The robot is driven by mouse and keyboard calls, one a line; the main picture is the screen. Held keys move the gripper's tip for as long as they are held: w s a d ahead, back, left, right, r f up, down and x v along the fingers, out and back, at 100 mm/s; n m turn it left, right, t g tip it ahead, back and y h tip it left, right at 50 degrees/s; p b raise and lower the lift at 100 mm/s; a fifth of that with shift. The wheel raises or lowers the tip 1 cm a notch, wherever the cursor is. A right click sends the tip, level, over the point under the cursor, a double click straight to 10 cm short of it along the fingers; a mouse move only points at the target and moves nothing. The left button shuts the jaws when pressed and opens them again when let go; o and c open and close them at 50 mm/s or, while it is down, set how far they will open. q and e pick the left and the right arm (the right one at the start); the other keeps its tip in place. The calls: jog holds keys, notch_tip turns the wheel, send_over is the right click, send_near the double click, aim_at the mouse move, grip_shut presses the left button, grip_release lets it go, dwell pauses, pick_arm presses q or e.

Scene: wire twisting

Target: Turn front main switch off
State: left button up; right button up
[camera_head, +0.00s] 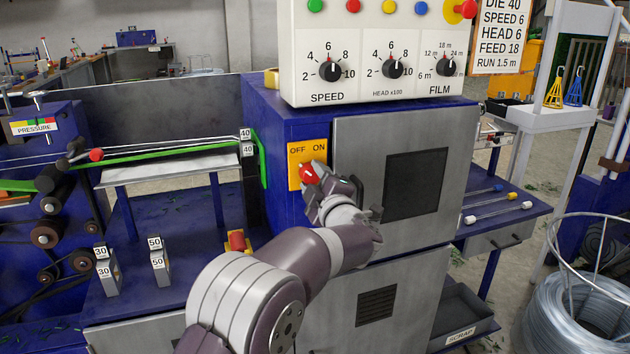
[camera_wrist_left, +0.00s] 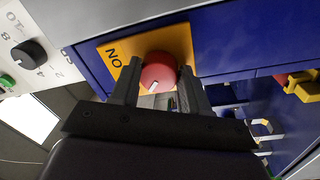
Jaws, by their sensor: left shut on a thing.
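The main switch is a red round knob (camera_head: 307,174) with a white mark, on a yellow plate (camera_head: 294,172) lettered OFF and ON on the blue machine housing. In the left wrist view the red knob (camera_wrist_left: 158,72) sits between my two fingers, its white mark near the lower left edge. The yellow plate (camera_wrist_left: 118,50) shows there with its ON lettering turned over. My left gripper (camera_head: 314,184) is shut on the knob; it also shows in the left wrist view (camera_wrist_left: 160,80). I cannot tell exactly which label the mark points to. My right gripper is not in view.
A white control box (camera_head: 390,90) with SPEED, HEAD and FILM dials overhangs just above. A grey cabinet door (camera_head: 358,145) is right of the switch. Another red knob (camera_head: 237,240) is low at left. Rollers and green guides fill the left; a wire coil (camera_head: 570,310) stands right.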

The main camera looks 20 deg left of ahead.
pick_arm(q)
jog(key=o, duration=1.1)
jog(key=shift+c, duration=0.2)
jog(key=v, duration=1.2)
jog(key=shift+s+d, duration=0.2)
jog(key=shift+s, duration=0.05)
